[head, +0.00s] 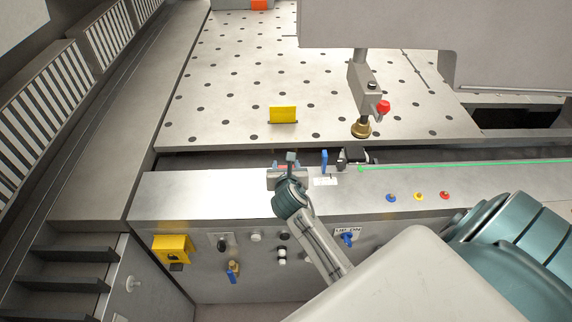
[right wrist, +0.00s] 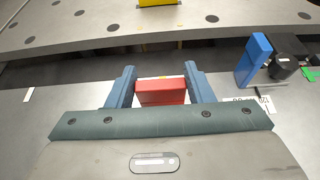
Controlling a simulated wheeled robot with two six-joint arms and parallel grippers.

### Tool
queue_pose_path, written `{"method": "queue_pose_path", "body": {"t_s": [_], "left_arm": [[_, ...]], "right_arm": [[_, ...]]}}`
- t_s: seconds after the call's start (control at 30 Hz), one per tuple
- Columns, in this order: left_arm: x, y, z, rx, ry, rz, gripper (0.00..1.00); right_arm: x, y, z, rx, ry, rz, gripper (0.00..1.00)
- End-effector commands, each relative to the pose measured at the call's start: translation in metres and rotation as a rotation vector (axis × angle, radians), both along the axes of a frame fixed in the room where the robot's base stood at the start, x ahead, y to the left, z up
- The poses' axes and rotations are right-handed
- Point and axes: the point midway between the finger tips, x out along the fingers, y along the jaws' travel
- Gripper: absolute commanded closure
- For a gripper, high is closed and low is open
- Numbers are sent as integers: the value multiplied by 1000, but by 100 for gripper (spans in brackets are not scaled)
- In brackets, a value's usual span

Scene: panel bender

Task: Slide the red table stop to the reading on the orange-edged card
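The red table stop (right wrist: 161,91) is a small red block at the front slot of the machine, between the two blue-grey fingers of my right gripper (right wrist: 161,87). In the head view the right gripper (head: 288,168) is at the table's front edge and hides most of the stop. A white label with dark marks (head: 325,182) lies right of it; the wrist view shows part of its figures, upside down and partly covered. I cannot make out an orange-edged card. My left gripper is out of view.
A blue upright tab (head: 324,161) and a black block (head: 353,157) stand just right of the gripper. A green line (head: 460,166) runs rightward from there. A yellow plate (head: 283,115) stands on the perforated table (head: 225,90). A red-knobbed post (head: 362,90) hangs above.

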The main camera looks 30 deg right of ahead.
Motion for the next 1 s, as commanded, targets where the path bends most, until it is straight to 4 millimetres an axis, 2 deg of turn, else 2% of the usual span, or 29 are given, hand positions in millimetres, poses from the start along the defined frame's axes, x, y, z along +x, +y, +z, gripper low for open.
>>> {"method": "queue_pose_path", "body": {"t_s": [0.03,0.1,0.47,0.57,0.9,1.0], "left_arm": [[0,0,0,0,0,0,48],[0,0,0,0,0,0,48],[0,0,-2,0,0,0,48],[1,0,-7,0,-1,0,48],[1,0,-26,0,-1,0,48],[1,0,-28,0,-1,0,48]], "right_arm": [[0,0,1,-1,-2,0,43],[0,0,1,-1,-2,0,33],[-4,3,2,1,-2,0,33],[-14,10,5,2,-3,1,33],[-67,42,30,6,-2,-1,33],[-76,48,35,4,-1,1,33]]}}
